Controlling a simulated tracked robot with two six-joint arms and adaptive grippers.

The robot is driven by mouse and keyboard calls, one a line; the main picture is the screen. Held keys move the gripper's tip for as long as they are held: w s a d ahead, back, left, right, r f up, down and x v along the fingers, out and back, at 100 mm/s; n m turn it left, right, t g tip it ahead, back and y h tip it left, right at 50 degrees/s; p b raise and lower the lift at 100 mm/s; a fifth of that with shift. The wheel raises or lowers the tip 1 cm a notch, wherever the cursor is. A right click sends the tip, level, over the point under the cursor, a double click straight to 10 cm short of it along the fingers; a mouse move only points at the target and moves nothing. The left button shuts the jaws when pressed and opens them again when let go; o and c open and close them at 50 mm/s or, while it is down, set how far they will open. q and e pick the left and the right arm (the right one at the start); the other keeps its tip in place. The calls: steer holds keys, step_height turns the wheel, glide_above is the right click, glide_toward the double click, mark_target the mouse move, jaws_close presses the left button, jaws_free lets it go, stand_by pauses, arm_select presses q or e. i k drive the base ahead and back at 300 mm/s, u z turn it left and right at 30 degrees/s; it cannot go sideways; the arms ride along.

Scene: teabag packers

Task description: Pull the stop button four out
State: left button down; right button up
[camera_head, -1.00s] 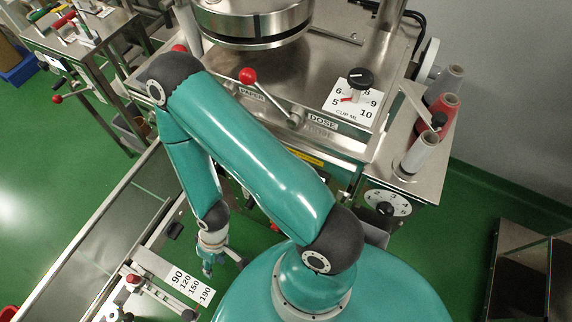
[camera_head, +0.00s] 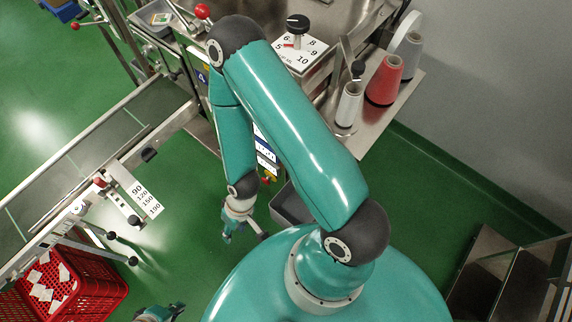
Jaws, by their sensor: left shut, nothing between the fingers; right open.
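A small red and yellow part (camera_head: 266,181) shows low on the front panel (camera_head: 265,152) of the steel machine, just right of my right forearm. It may be a stop button, but it is too small to tell whether it is pushed in. A blue label with what looks like a 4 (camera_head: 202,78) is on the machine front, left of my arm. My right gripper (camera_head: 229,234) is open and empty, pointing down over the green floor, below and left of the panel. My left gripper (camera_head: 165,313) is shut and empty at the bottom edge, partly cut off. My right arm hides part of the panel.
A conveyor (camera_head: 90,150) with a number scale (camera_head: 142,197) runs along the left. A red crate (camera_head: 95,292) with white packets stands below it. A grey bin (camera_head: 290,205) is under the machine. Thread cones (camera_head: 383,80) stand on a shelf at right. Green floor is open around my grippers.

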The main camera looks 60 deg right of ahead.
mark_target(266, 181)
steer(key=u, duration=1.1)
steer(key=i, duration=0.1)
steer(key=z, duration=2.9)
steer(key=i, duration=0.15)
steer(key=z, duration=1.7)
steer(key=k, duration=0.95)
steer(key=u, duration=0.05)
steer(key=i, duration=0.2)
steer(key=u, duration=1.15)
